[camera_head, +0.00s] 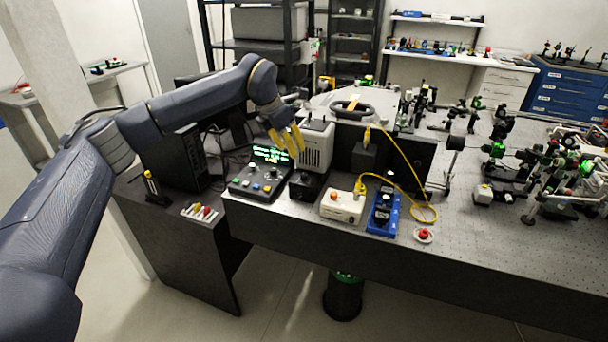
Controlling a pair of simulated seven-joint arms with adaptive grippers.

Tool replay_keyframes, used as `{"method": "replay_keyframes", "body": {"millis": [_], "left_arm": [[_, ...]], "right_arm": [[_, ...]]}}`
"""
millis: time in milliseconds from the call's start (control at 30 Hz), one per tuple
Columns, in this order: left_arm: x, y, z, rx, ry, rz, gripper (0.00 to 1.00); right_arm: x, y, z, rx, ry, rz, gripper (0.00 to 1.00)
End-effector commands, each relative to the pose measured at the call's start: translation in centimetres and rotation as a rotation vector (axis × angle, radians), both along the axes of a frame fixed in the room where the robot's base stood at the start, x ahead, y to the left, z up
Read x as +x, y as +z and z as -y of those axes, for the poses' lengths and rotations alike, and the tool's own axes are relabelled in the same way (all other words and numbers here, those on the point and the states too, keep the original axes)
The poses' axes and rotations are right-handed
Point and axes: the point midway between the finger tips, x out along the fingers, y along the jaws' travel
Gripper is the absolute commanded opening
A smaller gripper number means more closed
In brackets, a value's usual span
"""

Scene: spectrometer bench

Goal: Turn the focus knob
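A control console (262,183) with a lit green-text screen, several small knobs and buttons sits at the front left corner of the bench. I cannot tell which of its knobs, if any, is the focus knob. A small black box (305,187) with a round front stands just right of it. My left gripper (289,146), with yellow fingers, points down above and behind the console, in front of a white vented unit (317,146). Its fingers look close together, but I cannot tell whether they are open or shut. No contact with a knob shows. My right gripper is not in view.
A white box (342,206) with a red button, a blue device (383,211) and a red stop button (423,235) line the bench front. A yellow cable (413,178) loops behind them. Optics (497,150) crowd the right side. The front right bench top is clear.

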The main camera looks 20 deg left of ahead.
Motion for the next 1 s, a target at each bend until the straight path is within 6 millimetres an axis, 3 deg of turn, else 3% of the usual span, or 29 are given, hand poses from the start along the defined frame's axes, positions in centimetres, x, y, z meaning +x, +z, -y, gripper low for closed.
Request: {"method": "replay_keyframes", "body": {"millis": [533, 733, 1000], "left_arm": [[2.9, -9.0, 2.3, -0.001, 0.000, -0.003, 0.28], [3.6, -10.9, 2.8, -0.002, 0.001, -0.003, 0.28], [4.0, -12.0, 3.0, -0.002, 0.000, -0.001, 0.28]], "right_arm": [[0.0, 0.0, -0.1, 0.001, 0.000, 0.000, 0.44], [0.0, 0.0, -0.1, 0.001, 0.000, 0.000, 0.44], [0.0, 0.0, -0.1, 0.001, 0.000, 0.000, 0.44]]}}
